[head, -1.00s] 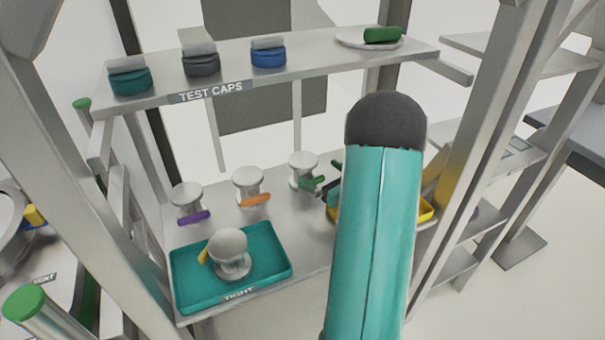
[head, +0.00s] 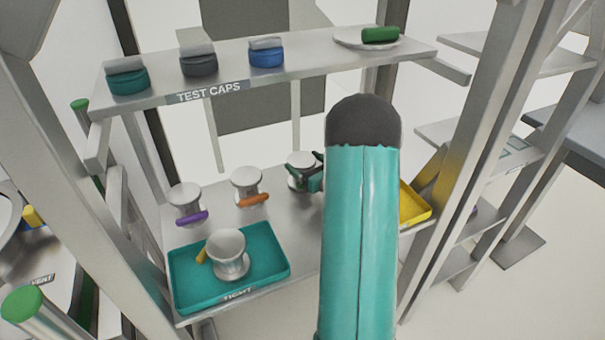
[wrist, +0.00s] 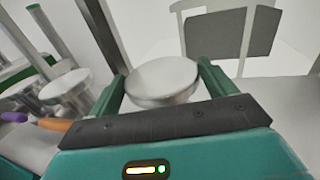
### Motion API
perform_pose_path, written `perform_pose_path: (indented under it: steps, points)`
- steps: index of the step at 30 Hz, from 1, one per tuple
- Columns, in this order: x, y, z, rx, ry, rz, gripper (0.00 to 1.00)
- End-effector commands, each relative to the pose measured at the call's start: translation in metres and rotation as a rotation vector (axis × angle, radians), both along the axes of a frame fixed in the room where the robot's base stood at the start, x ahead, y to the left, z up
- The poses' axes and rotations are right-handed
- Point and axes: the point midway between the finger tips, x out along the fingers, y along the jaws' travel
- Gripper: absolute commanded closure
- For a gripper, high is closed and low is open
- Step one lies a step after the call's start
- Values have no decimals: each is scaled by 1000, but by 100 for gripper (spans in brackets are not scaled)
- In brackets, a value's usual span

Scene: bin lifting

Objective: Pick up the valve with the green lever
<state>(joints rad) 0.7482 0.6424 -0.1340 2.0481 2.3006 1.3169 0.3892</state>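The valve with the green lever (head: 301,165) stands upright on the lower shelf, at the right end of the row of valves. Its lever is hidden in the head view behind my gripper (head: 318,172). In the wrist view, the valve's pale round top (wrist: 162,78) sits between the two green fingers of my gripper (wrist: 161,92). The fingers are apart, one on each side of the valve, with a narrow gap showing beside the top. My arm covers part of the shelf in the head view.
Valves with a purple lever (head: 190,218) and an orange lever (head: 252,200) stand to the left. A teal tray (head: 192,292) in front holds a valve with a yellow lever (head: 228,252). A yellow tray (head: 416,208) is at right. The upper shelf (head: 325,58) overhangs behind.

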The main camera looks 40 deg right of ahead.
Motion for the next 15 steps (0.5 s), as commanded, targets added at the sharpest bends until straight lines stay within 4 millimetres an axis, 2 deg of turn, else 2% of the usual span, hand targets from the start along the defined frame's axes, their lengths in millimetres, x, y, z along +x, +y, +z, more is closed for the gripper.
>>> perform_pose_path:
  steps: [1, 5, 6, 15]
  points:
    - [0, 0, 0, 0, 0, 0, 43]
    - [0, 0, 0, 0, 0, 0, 69]
    - [0, -1, 2, -2, -5, 0, 71]
    - [0, -1, 6, -3, -6, 0, 71]
